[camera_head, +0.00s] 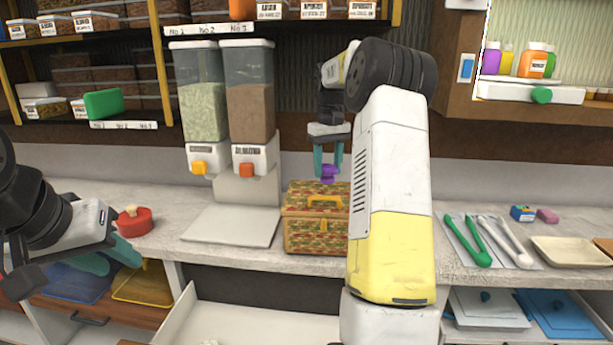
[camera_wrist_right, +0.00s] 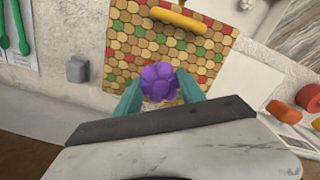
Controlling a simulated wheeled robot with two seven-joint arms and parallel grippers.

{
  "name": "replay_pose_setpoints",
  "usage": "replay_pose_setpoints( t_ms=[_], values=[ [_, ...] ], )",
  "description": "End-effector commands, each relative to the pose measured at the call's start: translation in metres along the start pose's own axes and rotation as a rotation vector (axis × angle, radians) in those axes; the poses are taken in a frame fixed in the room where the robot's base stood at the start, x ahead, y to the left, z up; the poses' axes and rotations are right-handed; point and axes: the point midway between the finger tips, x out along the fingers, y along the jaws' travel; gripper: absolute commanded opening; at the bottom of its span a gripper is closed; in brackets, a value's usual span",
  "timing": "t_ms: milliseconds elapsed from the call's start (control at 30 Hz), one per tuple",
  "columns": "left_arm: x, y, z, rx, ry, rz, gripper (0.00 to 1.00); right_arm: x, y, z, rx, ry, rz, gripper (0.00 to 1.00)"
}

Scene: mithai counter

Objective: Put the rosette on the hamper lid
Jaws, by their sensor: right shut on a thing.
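The purple rosette (camera_head: 330,173) is held between the teal fingertips of my right gripper (camera_head: 328,164), above the hamper. In the right wrist view the rosette (camera_wrist_right: 159,82) shows between the two fingers of the right gripper (camera_wrist_right: 160,92), with the patterned hamper lid (camera_wrist_right: 150,40) beneath it. The hamper (camera_head: 316,228) is a patterned box with a yellow handle, standing on the counter, and my right arm hides its right side. The rosette looks apart from the lid. My left gripper (camera_head: 106,262) is at the far left, low before the counter; its fingers overlap, so its opening is unclear.
Two dispensers (camera_head: 226,110) stand left of the hamper on a white base. A red round container (camera_head: 134,221) sits near my left gripper. Green and white tongs (camera_head: 490,242) lie at right beside a cream tray (camera_head: 567,252). An open white drawer (camera_head: 250,325) juts out below the counter.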

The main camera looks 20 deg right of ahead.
Motion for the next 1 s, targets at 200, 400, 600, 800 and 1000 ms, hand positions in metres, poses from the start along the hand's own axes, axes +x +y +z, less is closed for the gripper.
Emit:
replay_pose_setpoints(
  t_ms=[200,400,600,800,1000],
  values=[
    [0.000,0.000,0.000,0.000,0.000,0.000,0.36,0.001,0.005,-0.017,-0.001,0.000,-0.001,0.09],
    [0.000,0.000,0.000,0.000,0.000,0.000,0.36,0.016,0.007,-0.021,-0.001,-0.003,-0.002,0.09],
    [0.000,0.000,0.000,0.000,0.000,0.000,0.36,0.037,0.007,-0.022,0.000,-0.001,0.000,0.09],
    [0.000,0.000,0.000,0.000,0.000,0.000,0.36,0.037,0.007,-0.022,0.000,0.000,0.000,0.09],
    [0.000,0.000,0.000,0.000,0.000,0.000,0.36,0.040,0.007,-0.022,-0.001,0.000,0.000,0.62]
  ],
)
